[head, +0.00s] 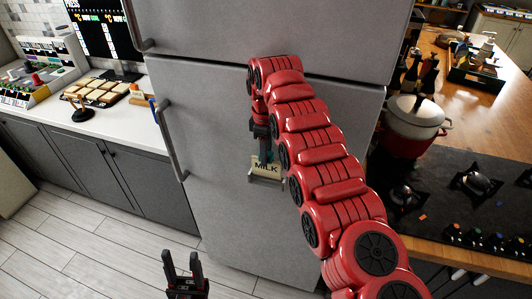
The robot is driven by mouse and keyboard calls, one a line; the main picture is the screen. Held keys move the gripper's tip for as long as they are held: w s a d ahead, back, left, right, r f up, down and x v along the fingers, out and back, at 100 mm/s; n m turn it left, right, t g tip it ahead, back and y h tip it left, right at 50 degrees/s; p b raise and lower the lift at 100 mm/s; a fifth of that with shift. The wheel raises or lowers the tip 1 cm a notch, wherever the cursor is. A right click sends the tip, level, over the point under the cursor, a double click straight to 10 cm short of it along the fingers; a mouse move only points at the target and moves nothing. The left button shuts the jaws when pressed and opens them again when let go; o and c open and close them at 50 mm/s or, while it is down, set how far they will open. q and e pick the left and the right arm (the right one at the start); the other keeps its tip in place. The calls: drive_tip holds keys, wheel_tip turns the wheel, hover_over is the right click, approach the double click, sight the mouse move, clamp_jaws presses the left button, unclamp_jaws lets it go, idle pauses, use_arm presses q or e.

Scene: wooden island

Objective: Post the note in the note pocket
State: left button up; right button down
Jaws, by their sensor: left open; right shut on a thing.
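The note (265,168) is a small cream card that reads "MILK". It is at the front of the grey fridge's lower door. My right gripper (265,156) points down and is shut on the note's upper part. The note pocket (267,181) is a small grey holder on the fridge door, right at the note's lower edge. I cannot tell whether the note's bottom is inside the pocket or in front of it. My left gripper (183,262) is open and empty, low in the view, well away from the note.
The grey fridge (220,130) fills the middle, with handles on its left side. A counter with a tray of bread-like slices (97,91) is at left. At right are a hob (440,190), a red and white pot (413,125) and a wooden top (460,80).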

drive_tip(key=shift+f+b, duration=0.55)
drive_tip(key=shift+f, duration=0.3)
idle(0.3)
drive_tip(key=shift+f+b, duration=0.3)
drive_tip(key=shift+f, duration=0.15)
idle(0.6)
drive_tip(key=shift+f+b, duration=0.75)
drive_tip(key=shift+b, duration=0.05)
drive_tip(key=c, duration=0.5)
unclamp_jaws()
drive_tip(key=shift+c, duration=0.2)
